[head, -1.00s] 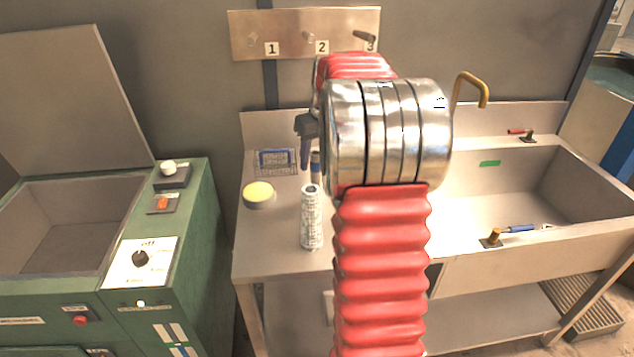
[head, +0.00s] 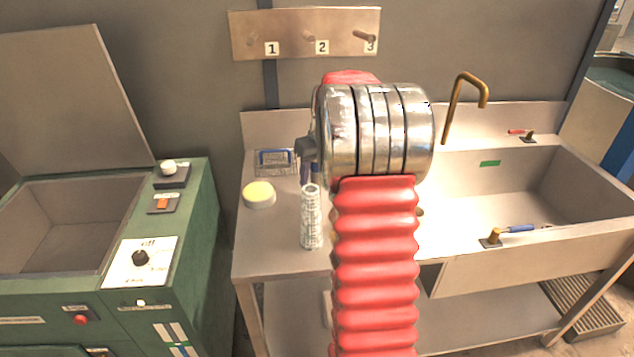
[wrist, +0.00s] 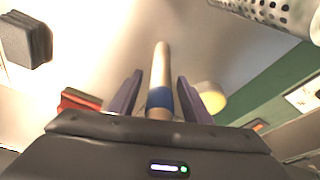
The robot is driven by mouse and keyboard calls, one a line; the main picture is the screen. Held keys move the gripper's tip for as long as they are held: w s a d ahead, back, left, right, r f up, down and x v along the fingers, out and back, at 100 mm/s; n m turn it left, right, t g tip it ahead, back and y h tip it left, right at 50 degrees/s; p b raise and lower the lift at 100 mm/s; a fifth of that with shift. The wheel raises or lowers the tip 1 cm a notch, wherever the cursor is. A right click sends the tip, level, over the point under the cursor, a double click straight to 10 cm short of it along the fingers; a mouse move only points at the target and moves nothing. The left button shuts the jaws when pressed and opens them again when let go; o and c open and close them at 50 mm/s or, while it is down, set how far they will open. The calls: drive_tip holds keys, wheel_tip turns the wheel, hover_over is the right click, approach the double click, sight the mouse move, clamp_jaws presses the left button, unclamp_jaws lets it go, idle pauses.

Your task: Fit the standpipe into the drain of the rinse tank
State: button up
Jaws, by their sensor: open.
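The standpipe, a metal tube with a blue band (wrist: 160,97), stands between my gripper's fingers in the wrist view, with gaps visible on both sides. In the head view only a bit of its blue part (head: 316,172) shows beside the gripper. My gripper (wrist: 158,85) is open around the tube; in the head view its dark fingers (head: 306,168) point down over the bench, left of the wrist. The rinse tank (head: 560,210) is the basin at the right. A small brown spot (head: 420,211) at its left, partly behind my arm, may be its drain.
A perforated white tube (head: 311,218) stands upright just in front of the gripper. A yellow-topped round item (head: 258,193) and a blue-framed rack (head: 275,161) are to the left. A brass tap (head: 466,92) and a blue-handled valve (head: 510,231) flank the tank. A green machine stands left.

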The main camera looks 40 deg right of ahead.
drive_tip(key=shift+w+f, duration=0.15)
drive_tip(key=shift+f, duration=0.4)
clamp_jaws()
idle(0.5)
